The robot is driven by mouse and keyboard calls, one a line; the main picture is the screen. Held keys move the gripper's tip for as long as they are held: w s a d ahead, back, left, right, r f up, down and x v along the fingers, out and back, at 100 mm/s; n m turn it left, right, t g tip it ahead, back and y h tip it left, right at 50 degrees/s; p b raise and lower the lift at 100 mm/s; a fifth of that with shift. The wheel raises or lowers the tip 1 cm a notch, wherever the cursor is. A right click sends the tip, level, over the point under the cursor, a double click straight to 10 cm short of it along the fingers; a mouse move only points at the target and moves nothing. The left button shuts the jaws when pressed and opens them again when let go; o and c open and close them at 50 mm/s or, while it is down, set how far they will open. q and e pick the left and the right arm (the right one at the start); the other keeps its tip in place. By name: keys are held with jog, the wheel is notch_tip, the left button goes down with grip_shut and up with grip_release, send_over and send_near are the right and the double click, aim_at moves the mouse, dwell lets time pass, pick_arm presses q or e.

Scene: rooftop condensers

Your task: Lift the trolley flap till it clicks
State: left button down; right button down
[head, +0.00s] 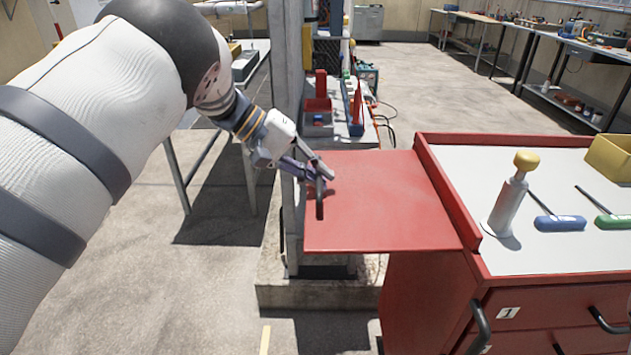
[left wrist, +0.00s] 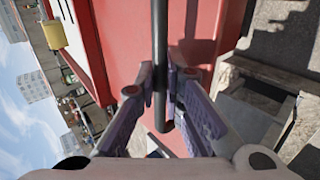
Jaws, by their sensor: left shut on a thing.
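The red trolley flap (head: 385,205) sticks out from the left side of the red trolley (head: 440,300). It looks roughly level, a little below the raised red rim of the trolley top. My left gripper (head: 318,172) is at the flap's outer left edge, shut on the dark flap handle (head: 320,200). In the left wrist view the two purple-padded fingers (left wrist: 160,95) close on the black handle bar (left wrist: 160,45), with the red flap (left wrist: 120,40) behind it. The flap's underside and any catch are hidden. My right gripper is not in view.
A grey post (head: 289,90) on a concrete block (head: 320,293) stands close beside the flap's outer edge. On the trolley top are a yellow-knobbed grey tool (head: 507,200), screwdrivers (head: 560,222) and a yellow bin (head: 610,158). Open floor lies behind.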

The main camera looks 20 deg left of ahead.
pick_arm(q)
jog(key=shift+d, duration=0.15)
dwell(0.3)
jog(key=c, duration=1.7)
grip_release()
jog(key=shift+d, duration=0.1)
jog(key=shift+a+r, duration=0.1)
jog(key=shift+a, duration=0.1)
jog(key=v, duration=1.1)
jog(key=shift+s+a+r, duration=0.15)
jog(key=shift+a+r, duration=0.1)
jog(key=shift+r, duration=0.05)
